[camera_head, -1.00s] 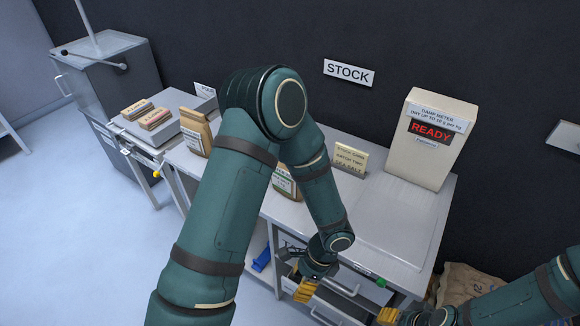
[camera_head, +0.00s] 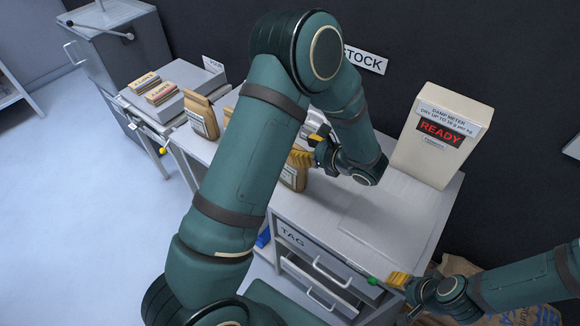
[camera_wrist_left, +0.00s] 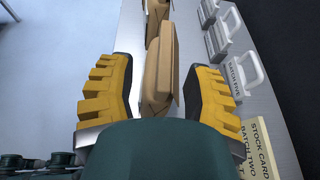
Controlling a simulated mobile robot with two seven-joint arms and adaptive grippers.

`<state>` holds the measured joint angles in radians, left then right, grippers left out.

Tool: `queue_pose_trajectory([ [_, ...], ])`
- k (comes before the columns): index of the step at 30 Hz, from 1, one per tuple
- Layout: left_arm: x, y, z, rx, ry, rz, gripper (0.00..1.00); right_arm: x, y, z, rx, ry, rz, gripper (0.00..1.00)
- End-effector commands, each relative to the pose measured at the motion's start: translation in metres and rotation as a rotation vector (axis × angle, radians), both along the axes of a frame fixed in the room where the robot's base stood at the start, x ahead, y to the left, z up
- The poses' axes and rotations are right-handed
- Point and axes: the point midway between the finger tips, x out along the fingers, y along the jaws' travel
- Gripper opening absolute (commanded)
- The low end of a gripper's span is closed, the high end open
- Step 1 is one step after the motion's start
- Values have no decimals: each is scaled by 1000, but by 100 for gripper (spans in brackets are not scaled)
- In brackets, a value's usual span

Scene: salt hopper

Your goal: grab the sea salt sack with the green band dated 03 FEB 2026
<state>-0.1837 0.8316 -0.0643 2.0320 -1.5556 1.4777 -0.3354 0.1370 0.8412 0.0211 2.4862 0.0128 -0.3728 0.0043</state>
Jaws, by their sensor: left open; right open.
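Brown paper sacks stand in a row on the grey bench. The left one (camera_head: 203,117) shows a pale label. The near one (camera_head: 293,178) is partly hidden by my left gripper and arm; no band or date can be read on either. My left gripper (camera_head: 308,160) is open at the near sack. In the left wrist view the yellow fingers stand on both sides of a sack (camera_wrist_left: 160,75), with its folded top between them and gaps visible. A further sack (camera_wrist_left: 155,14) lies beyond it. My right gripper (camera_head: 398,281) is low at the bench's right front.
A cream damp meter (camera_head: 433,140) reading READY stands at the back right. Drawers (camera_head: 325,275) are below the bench.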

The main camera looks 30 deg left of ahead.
Motion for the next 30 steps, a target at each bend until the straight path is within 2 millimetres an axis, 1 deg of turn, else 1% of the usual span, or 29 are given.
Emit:
queue_pose_trajectory([
  [1,1,6,-3,0,-1,1,50,0,0,-2,0,0,0,47],
  [8,4,19,-9,0,1,2,50,0,0,-5,-1,-1,0,47],
  [13,12,39,-21,-1,1,4,50,0,0,-12,-2,0,0,47],
  [18,16,55,-27,-1,0,2,50,1,1,-15,-3,-1,0,47],
  [27,16,58,-27,-1,0,-1,50,1,1,-15,-3,-1,0,47],
  [29,16,58,-27,-1,0,0,29,1,1,-15,-3,-1,0,47],
  [30,16,58,-27,-1,0,0,14,1,1,-15,-3,-1,0,47],
])
